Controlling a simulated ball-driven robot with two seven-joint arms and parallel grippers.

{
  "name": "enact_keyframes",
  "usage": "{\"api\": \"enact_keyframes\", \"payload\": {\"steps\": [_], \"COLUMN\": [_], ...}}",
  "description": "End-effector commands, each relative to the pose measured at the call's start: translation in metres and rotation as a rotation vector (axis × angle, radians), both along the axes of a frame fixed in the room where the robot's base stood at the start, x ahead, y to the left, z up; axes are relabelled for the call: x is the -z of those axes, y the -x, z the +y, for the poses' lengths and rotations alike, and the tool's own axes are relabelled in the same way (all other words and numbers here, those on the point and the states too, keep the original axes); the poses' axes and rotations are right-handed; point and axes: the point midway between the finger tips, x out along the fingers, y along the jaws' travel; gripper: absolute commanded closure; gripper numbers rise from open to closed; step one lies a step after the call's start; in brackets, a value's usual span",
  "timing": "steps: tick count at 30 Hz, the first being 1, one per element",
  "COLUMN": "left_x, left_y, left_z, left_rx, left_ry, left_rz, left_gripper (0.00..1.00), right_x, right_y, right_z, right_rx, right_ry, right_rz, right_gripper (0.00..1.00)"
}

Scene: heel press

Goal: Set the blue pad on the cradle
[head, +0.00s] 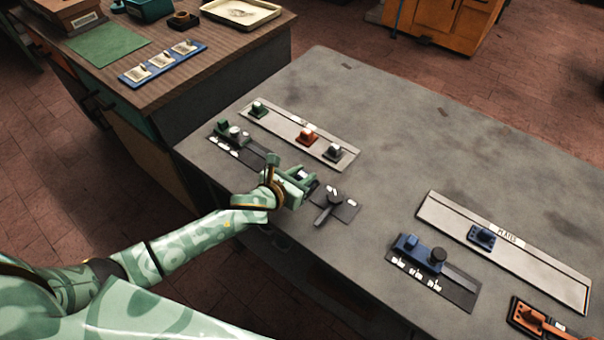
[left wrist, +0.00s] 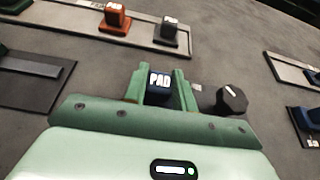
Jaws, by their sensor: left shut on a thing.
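My left gripper (head: 306,184) is over the near edge of the grey bench, shut on the blue pad. In the left wrist view the dark blue pad (left wrist: 158,84), marked PAD, sits between the green fingers of my left gripper (left wrist: 160,88). In the head view the pad is mostly hidden by the gripper. I cannot tell for sure which fixture is the cradle. A dark plate with a black knob and handle (head: 327,206) lies just right of the gripper; the knob (left wrist: 231,100) also shows in the wrist view. My right gripper is not in view.
A pale rail (head: 285,128) holds green, red and grey blocks. A dark fixture with a green block (head: 222,127) is left of my gripper. At the right are a blue fixture (head: 408,243), a PLATES rail (head: 560,268) and an orange piece (head: 530,316). The bench's far middle is clear.

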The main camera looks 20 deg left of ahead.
Motion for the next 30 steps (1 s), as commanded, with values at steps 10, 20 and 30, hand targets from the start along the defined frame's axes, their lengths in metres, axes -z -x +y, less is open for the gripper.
{"api": "enact_keyframes", "payload": {"steps": [10,20,30], "left_x": [0.0028,0.0069,0.0081], "left_y": [-0.0001,0.0,0.0], "left_z": [0.0001,0.0,0.0], "left_rx": [0.0,0.0,0.0], "left_ry": [-0.001,0.0,0.0], "left_rz": [0.0,0.0,0.0], "left_gripper": [0.96,0.96,0.48], "right_x": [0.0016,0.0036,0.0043], "right_y": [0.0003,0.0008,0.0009], "right_z": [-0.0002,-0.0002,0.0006], "right_rx": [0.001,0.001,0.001], "right_ry": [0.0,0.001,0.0], "right_rz": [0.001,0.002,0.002], "right_gripper": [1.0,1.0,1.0]}}
